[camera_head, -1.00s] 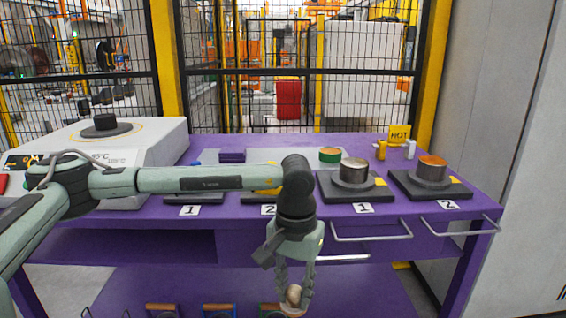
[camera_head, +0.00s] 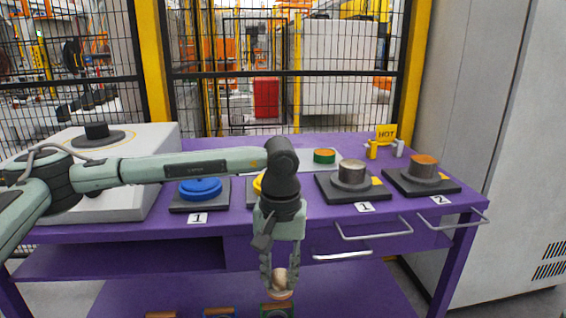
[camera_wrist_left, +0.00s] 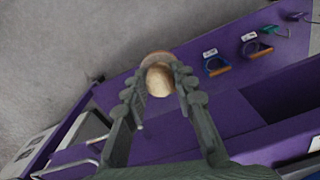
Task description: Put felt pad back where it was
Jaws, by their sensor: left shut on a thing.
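My left gripper (camera_head: 279,272) hangs pointing down in front of the purple bench and is shut on the felt pad's round wooden knob. The felt pad (camera_head: 280,295) is a small beige disc under that knob. In the left wrist view the knob (camera_wrist_left: 159,80) sits between the two fingers, and the pad's pale rim (camera_wrist_left: 156,57) shows just beyond it. The pad is held over the area of the low purple shelf; I cannot tell whether it touches anything. My right gripper is not in view.
On the bench stand a blue disc (camera_head: 200,187) and two dark bases with metal cylinders (camera_head: 351,172). Drawer handles (camera_head: 365,236) stick out in front.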

